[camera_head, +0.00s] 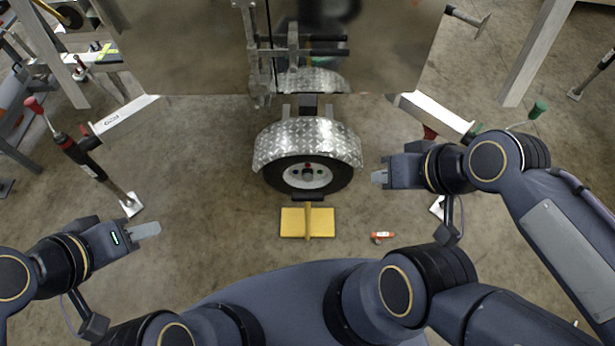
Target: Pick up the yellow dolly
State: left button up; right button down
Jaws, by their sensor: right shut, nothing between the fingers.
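The yellow dolly (293,223) lies on the concrete floor at the middle of the view, just in front of the trailer wheel. It looks like a flat yellow plate with a raised bar across its middle. My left gripper (147,229) is well to the left of the dolly, apart from it. Its fingers overlap in this view, so I cannot tell whether they are open. My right gripper (379,177) is shut and empty, to the right of the dolly and farther back, close to the wheel's right side. Neither gripper touches the dolly.
The wheel (308,174) under a diamond-plate fender (307,138) stands right behind the dolly. A trailer body (190,60) spans the back. A small orange-red object (383,236) lies right of the dolly. A jack stand (85,155) with a red handle is at left. Floor left of the dolly is clear.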

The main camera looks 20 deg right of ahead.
aim_at(306, 222)
jog(key=k+l, duration=0.15)
jog(key=l, duration=0.2)
jog(key=k+l, duration=0.2)
jog(key=l, duration=0.4)
jog(key=i+l, duration=0.15)
jog(key=l, duration=0.2)
jog(key=u, duration=0.45)
jog(key=l+u, duration=0.15)
jog(key=u, duration=0.7)
jog(key=l+u, duration=0.1)
jog(key=u, duration=0.35)
jog(key=k, duration=0.05)
